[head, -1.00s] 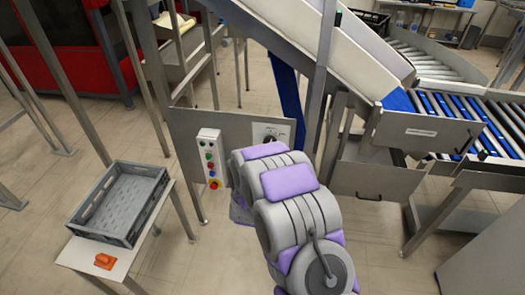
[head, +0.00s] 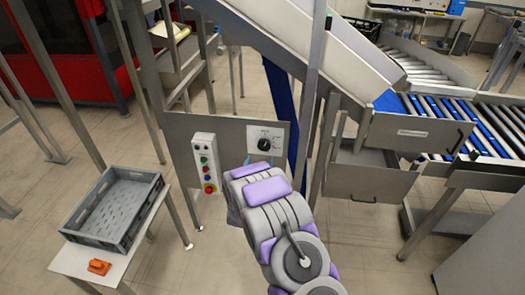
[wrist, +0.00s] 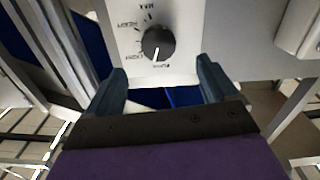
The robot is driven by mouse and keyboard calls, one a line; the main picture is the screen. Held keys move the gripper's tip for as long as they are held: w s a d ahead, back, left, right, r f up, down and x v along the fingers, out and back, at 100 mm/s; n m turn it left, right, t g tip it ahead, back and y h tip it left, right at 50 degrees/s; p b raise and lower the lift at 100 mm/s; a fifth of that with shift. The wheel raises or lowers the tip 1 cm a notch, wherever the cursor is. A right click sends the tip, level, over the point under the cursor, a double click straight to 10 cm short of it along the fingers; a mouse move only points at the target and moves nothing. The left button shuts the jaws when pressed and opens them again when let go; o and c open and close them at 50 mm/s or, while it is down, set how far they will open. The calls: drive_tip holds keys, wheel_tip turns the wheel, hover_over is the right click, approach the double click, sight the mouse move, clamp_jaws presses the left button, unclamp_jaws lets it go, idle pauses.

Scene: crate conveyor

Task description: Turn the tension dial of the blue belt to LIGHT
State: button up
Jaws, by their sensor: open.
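The tension dial is a round black knob (head: 264,144) on a white plate, on the grey panel below the sloping conveyor. In the wrist view the knob (wrist: 158,43) shows printed marks around it, including MAX and what looks like LIGHT. Its white pointer line points down in that view, toward small lettering that I cannot read surely. My gripper (wrist: 161,73) is open and empty, its two dark fingers just below the knob in the wrist view, apart from it. The blue belt (head: 282,105) runs down behind the panel.
A control box (head: 206,162) with several coloured buttons is left of the dial. A grey crate (head: 85,229) and an orange object (head: 99,267) are on a small table at left. Steel posts and a roller conveyor (head: 480,128) stand at right. Floor shows between them.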

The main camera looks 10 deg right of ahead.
sight(264, 147)
drive_tip(key=b+x, duration=0.1)
drive_tip(key=x, duration=0.7)
drive_tip(key=shift+w+d, duration=0.2)
drive_tip(key=shift+w, duration=0.1)
drive_tip(key=c, duration=1.1)
drive_tip(key=shift+o, duration=0.2)
drive_tip(key=shift+m, duration=0.3)
drive_tip(key=m, duration=0.4)
drive_tip(key=shift+a, duration=0.1)
drive_tip(key=shift+m+b, duration=0.6)
drive_tip(key=shift+m, duration=0.8)
